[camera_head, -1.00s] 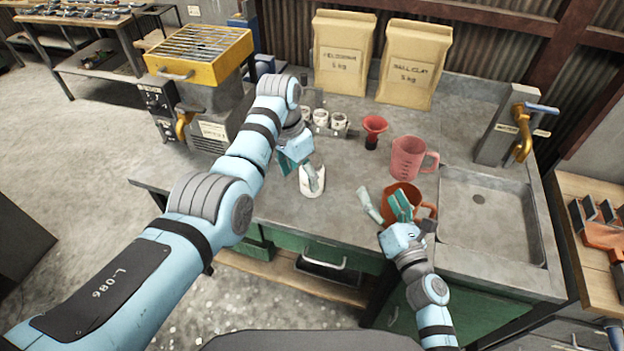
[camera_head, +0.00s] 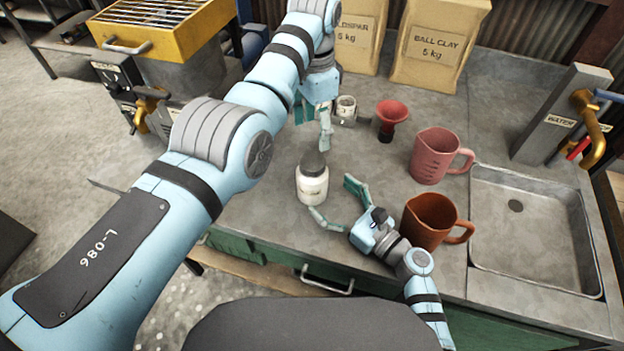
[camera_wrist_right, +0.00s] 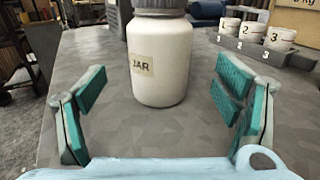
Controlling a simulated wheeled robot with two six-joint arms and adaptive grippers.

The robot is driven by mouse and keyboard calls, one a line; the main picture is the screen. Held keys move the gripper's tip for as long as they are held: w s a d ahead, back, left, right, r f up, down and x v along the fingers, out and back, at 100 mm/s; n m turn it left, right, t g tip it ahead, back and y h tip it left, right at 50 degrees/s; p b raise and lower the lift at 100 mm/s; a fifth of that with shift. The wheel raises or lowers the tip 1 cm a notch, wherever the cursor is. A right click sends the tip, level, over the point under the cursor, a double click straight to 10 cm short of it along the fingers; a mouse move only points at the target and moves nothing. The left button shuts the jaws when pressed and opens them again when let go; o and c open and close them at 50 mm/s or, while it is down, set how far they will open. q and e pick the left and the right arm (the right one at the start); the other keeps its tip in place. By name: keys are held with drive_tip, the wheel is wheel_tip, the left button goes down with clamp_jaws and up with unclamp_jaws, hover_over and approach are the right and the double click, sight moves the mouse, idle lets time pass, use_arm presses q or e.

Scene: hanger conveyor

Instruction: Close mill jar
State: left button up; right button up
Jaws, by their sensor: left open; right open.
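The mill jar (camera_head: 312,188) is white with a "JAR" label and stands upright on the bench. A dark grey lid (camera_head: 313,163) sits on top of it; I cannot tell how tightly it is seated. The right wrist view shows the jar (camera_wrist_right: 160,70) between the open fingers, ahead of them, with the grey lid (camera_wrist_right: 158,5) cut off by the top edge. My right gripper (camera_head: 337,203) is open, low and just right of the jar, apart from it. My left gripper (camera_head: 314,122) is open and empty above and behind the jar.
An orange-brown mug (camera_head: 430,222) stands right beside my right gripper. A pink measuring jug (camera_head: 436,158), a red funnel (camera_head: 390,118) and small numbered cups (camera_wrist_right: 280,40) stand behind. A sink (camera_head: 540,240) is at the right. The bench left of the jar is clear.

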sight(325, 188)
drive_tip(key=shift+s+d+r, duration=0.1)
drive_tip(key=shift+s+r, duration=0.45)
drive_tip(key=shift+s, duration=0.3)
drive_tip(key=shift+r, duration=0.1)
use_arm(q)
drive_tip(key=shift+s+a+r, duration=0.1)
drive_tip(key=shift+s, duration=0.45)
use_arm(e)
drive_tip(key=w, duration=0.1)
drive_tip(key=w+a, duration=0.1)
drive_tip(key=w, duration=0.1)
drive_tip(key=w+a+f, duration=0.1)
drive_tip(key=shift+w, duration=0.15)
use_arm(q)
drive_tip(key=shift+s+r, duration=0.15)
drive_tip(key=shift+s, duration=0.1)
use_arm(e)
drive_tip(key=x, duration=0.3)
drive_tip(key=shift+a+r, duration=0.1)
drive_tip(key=shift+a, duration=0.2)
use_arm(q)
drive_tip(key=shift+s+r, duration=0.1)
drive_tip(key=shift+s, duration=0.1)
use_arm(e)
drive_tip(key=shift+a+r, duration=0.1)
drive_tip(key=shift+a, duration=0.15)
use_arm(q)
drive_tip(key=shift+w, duration=0.1)
use_arm(e)
drive_tip(key=shift+w, duration=0.1)
